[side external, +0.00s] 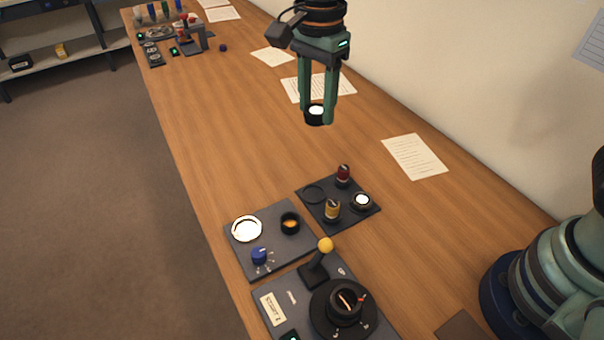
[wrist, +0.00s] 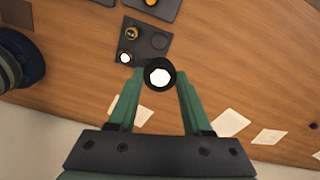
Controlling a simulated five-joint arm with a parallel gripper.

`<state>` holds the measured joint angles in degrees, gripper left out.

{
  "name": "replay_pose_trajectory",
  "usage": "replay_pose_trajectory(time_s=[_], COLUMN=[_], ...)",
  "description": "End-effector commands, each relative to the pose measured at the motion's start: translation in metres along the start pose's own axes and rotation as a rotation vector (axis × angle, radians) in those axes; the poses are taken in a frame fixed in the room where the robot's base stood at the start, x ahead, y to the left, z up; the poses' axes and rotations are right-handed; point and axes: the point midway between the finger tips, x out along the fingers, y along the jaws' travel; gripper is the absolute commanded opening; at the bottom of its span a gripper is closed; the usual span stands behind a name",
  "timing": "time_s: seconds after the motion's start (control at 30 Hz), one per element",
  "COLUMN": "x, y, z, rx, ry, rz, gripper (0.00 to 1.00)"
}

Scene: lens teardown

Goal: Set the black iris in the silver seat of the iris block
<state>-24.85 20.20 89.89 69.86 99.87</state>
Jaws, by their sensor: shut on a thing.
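My gripper (side external: 315,117) is shut on a short black ring-shaped piece with a bright white centre, which looks like the black iris (side external: 309,119). It is held in the air above the table, well behind the blocks. In the wrist view the black iris (wrist: 148,81) sits between the fingertips (wrist: 160,78). The block that looks like the iris block (side external: 288,258) is a dark plate at the lower middle. It carries a silver ring with a white inside, the silver seat (side external: 247,229), plus a black cup with an orange inside (side external: 290,222) and a blue knob (side external: 261,256).
A dark tray (side external: 338,189) beside the block holds a red-topped piece (side external: 343,175), a yellow piece (side external: 332,209), a white-centred piece (side external: 361,201) and an empty ring mark (side external: 314,194). A joystick panel (side external: 290,297) stands in front. Papers (side external: 414,156) lie near the wall.

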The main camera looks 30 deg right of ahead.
Motion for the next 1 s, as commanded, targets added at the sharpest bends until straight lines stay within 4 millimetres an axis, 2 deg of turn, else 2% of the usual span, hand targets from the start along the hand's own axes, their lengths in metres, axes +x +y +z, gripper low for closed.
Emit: replay_pose_trajectory(time_s=[0.07, 0.17, 0.4, 0.6, 0.8, 1.0], x=[0.000, 0.011, 0.068, 0.110, 0.128, 0.138], y=[-0.002, -0.008, -0.025, -0.026, -0.024, -0.024], z=[0.006, 0.022, 0.090, 0.137, 0.157, 0.158], rx=[-0.003, -0.005, -0.008, -0.004, -0.002, 0.000], ry=[0.000, 0.001, 0.002, 0.002, 0.000, 0.001], rz=[0.001, 0.005, 0.007, 0.004, 0.001, 0.002], gripper=[0.01, 0.01, 0.01, 0.01, 0.01, 0.01])
